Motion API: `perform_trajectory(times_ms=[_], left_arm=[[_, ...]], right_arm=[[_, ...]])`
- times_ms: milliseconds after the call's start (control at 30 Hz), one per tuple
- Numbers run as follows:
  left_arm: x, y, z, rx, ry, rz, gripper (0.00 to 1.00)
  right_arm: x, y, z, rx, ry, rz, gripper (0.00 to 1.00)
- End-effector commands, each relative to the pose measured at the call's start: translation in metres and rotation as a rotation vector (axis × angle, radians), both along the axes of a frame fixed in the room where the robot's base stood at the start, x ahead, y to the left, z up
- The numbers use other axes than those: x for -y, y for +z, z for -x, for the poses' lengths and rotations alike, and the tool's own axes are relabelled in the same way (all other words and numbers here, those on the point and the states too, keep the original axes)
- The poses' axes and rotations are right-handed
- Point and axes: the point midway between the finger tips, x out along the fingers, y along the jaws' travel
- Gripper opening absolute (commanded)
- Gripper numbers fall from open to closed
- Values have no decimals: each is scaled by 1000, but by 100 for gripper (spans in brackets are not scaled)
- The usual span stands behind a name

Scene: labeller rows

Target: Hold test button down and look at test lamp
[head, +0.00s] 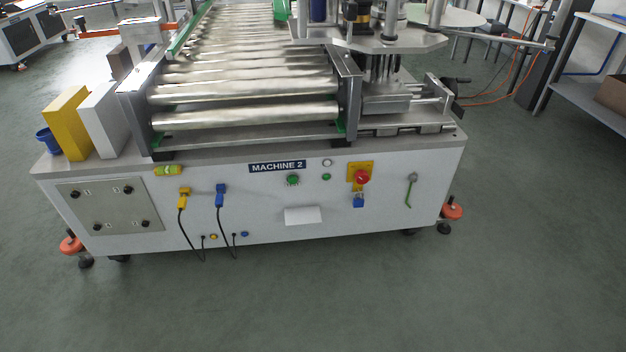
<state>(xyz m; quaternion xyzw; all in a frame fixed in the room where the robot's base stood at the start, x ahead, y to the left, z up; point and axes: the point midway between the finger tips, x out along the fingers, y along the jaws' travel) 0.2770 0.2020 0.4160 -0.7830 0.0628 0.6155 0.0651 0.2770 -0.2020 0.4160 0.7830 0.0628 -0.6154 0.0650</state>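The front panel of a machine labelled MACHINE 2 (278,166) faces me in the head view. A green push button (293,180) sits under the label. To its right are a pale round lamp-like fitting (327,163) and, below that, a small green round fitting (326,177). Their lettering is too small to read, so I cannot tell which is the test button or test lamp. The pale fitting looks unlit; whether the green one is lit I cannot tell. Neither of my grippers is in view.
A red knob on a yellow plate (353,169) has a blue padlock (359,201) below it. Yellow (183,199) and blue (221,196) plugs with hanging cables are left of the button. Orange-footed supports (452,211) stick out at the sides. The floor in front (300,305) is clear.

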Motion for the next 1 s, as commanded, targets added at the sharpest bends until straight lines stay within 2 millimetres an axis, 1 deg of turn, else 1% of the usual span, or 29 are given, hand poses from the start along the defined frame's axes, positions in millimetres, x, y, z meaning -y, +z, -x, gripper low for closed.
perform_trajectory(times_ms=[33,267,300,367,1000], left_arm=[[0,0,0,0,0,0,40],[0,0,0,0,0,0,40],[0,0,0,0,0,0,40],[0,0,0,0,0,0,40],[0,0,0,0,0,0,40]], right_arm=[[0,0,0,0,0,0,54],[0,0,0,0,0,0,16],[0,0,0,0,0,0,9],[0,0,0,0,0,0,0],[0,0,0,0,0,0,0]])
